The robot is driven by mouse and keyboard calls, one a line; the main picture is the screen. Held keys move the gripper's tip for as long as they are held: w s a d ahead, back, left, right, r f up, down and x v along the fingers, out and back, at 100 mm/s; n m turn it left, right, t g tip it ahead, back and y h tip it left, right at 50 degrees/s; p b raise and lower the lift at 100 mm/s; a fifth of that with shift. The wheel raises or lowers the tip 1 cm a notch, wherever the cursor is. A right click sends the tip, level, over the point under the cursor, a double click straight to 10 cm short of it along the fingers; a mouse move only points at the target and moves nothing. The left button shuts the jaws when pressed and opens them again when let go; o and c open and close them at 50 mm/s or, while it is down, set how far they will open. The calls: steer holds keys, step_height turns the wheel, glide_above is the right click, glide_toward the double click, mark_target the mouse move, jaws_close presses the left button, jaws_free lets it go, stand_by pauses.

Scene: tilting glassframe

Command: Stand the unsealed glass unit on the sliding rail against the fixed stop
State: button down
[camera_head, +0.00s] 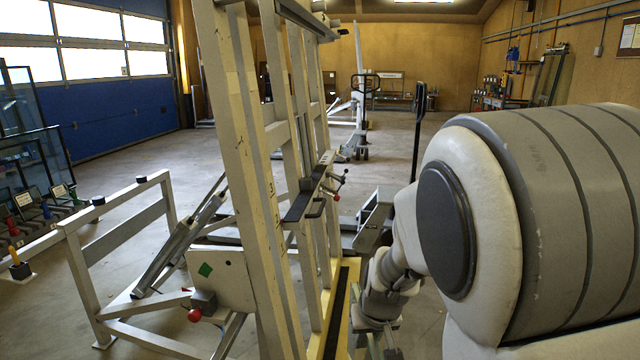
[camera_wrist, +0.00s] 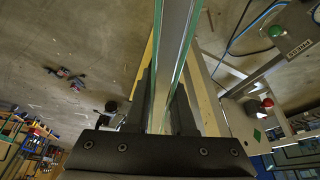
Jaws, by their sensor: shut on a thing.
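In the wrist view the glass unit (camera_wrist: 176,45) shows edge-on as two green-edged panes with a grey strip between them. My gripper (camera_wrist: 165,105) has its black fingers shut on either side of it. In the head view the tall cream tilting frame (camera_head: 248,170) stands left of my arm. A horizontal dark-topped bar (camera_head: 308,196) with a red-knobbed handle crosses it, seemingly the sliding rail. I cannot tell which part is the fixed stop. The glass unit is not clearly seen in the head view, and contact with the rail cannot be told.
A side plate with a green diamond (camera_head: 205,270) and a red knob (camera_head: 195,315) juts from the frame's left. A cream barrier (camera_head: 120,228) stands farther left, near glass racks (camera_head: 30,150). Open floor (camera_head: 420,135) lies behind. My arm blocks the right side.

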steer(key=shift+r, duration=0.25)
